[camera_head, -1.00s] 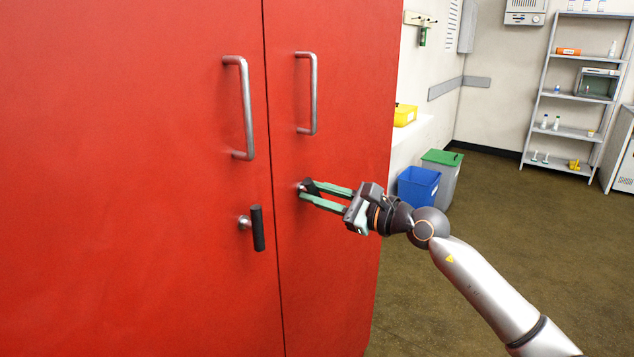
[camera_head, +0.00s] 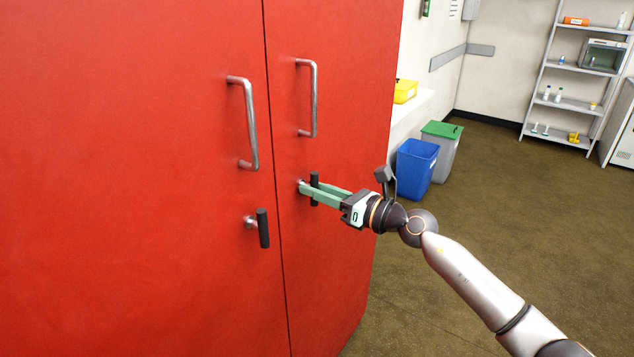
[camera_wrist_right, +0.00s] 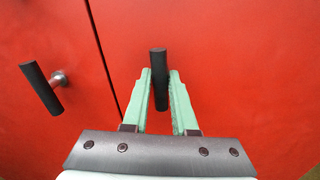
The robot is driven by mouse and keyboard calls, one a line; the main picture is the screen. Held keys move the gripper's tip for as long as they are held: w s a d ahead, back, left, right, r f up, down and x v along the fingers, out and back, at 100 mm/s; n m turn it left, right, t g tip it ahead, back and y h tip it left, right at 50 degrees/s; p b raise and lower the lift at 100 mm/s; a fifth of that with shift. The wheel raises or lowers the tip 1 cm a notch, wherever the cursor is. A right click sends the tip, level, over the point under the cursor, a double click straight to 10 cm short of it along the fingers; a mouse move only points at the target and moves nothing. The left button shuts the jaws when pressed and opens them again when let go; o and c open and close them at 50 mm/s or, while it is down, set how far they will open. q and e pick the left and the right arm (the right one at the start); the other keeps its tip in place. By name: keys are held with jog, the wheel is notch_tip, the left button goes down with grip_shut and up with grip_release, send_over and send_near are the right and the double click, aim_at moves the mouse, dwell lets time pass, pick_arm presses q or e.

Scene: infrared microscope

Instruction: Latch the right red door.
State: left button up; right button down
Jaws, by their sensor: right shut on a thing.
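The right red door (camera_head: 352,120) is flush beside the left red door (camera_head: 120,150), with a thin dark seam between them. The right door's black latch handle (camera_head: 315,180) stands upright. My right gripper (camera_head: 308,192) is shut on this handle, its green fingers either side of it. The wrist view shows the upright latch handle (camera_wrist_right: 159,68) between the fingertips of the right gripper (camera_wrist_right: 160,82). The left door's black latch handle (camera_head: 263,228) is near upright and untouched; it also shows in the wrist view (camera_wrist_right: 41,88). My left gripper is not in view.
Metal pull handles (camera_head: 307,98) (camera_head: 243,123) stand out above the latches. A blue bin (camera_head: 415,168) and a grey bin with a green lid (camera_head: 443,132) stand right of the cabinet. A shelf (camera_head: 570,100) is at the back. The floor at right is clear.

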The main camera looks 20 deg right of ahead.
jog(key=shift+m, duration=0.3)
jog(key=c, duration=0.8)
grip_release()
jog(key=shift+o, duration=0.2)
jog(key=b+v, duration=0.3)
jog(key=v, duration=0.9)
jog(key=shift+s+d, duration=0.2)
jog(key=shift+f, duration=0.1)
